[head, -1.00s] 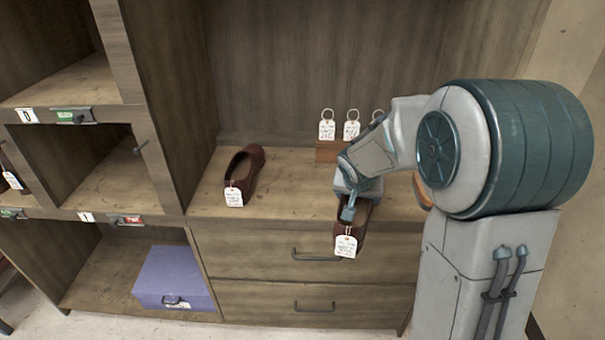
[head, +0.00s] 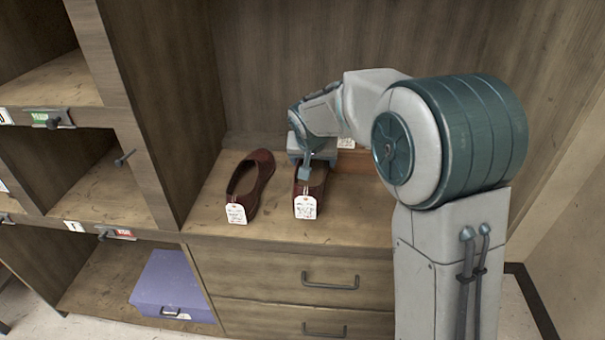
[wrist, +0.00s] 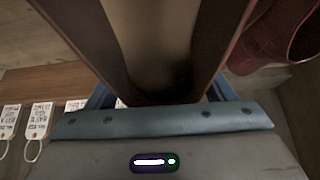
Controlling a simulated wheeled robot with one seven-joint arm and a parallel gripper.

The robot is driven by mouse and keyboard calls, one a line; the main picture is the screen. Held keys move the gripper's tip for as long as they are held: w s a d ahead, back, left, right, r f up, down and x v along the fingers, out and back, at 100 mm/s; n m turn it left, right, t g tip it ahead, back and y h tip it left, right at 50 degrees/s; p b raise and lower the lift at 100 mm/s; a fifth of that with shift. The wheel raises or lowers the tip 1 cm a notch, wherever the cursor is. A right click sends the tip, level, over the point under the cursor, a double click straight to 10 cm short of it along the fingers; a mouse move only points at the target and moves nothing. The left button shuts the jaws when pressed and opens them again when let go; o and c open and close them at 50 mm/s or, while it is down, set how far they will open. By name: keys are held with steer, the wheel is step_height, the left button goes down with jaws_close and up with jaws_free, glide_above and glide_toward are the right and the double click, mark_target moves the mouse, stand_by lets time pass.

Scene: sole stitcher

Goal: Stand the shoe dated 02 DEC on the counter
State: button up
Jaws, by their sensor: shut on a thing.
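A dark red-brown shoe (head: 312,181) with a white tag (head: 305,207) at its near end is in my gripper (head: 305,172), at the counter (head: 270,227). I cannot tell whether its sole touches the wood. A second red-brown shoe (head: 262,176), also tagged, stands on the counter just to its left. The writing on both tags is too small to read. In the wrist view the held shoe (wrist: 155,50) fills the middle between my jaws, and the other shoe (wrist: 262,40) shows at the upper right.
Behind my gripper is a wooden block (head: 368,161) with hanging tags, partly hidden by my arm; several tags (wrist: 38,118) show in the wrist view. Cubbies stand at the left, with a purple box (head: 172,285) below. Drawers (head: 330,282) are under the counter. The counter's front strip is clear.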

steer(key=w+a+f, duration=0.2)
steer(key=a, duration=0.1)
steer(key=shift+w+f, duration=0.1)
steer(key=shift+w, duration=0.15)
steer(key=shift+f, duration=1.95)
steer(key=shift+b, duration=0.3)
steer(key=shift+f, duration=0.15)
steer(key=o, duration=1.3)
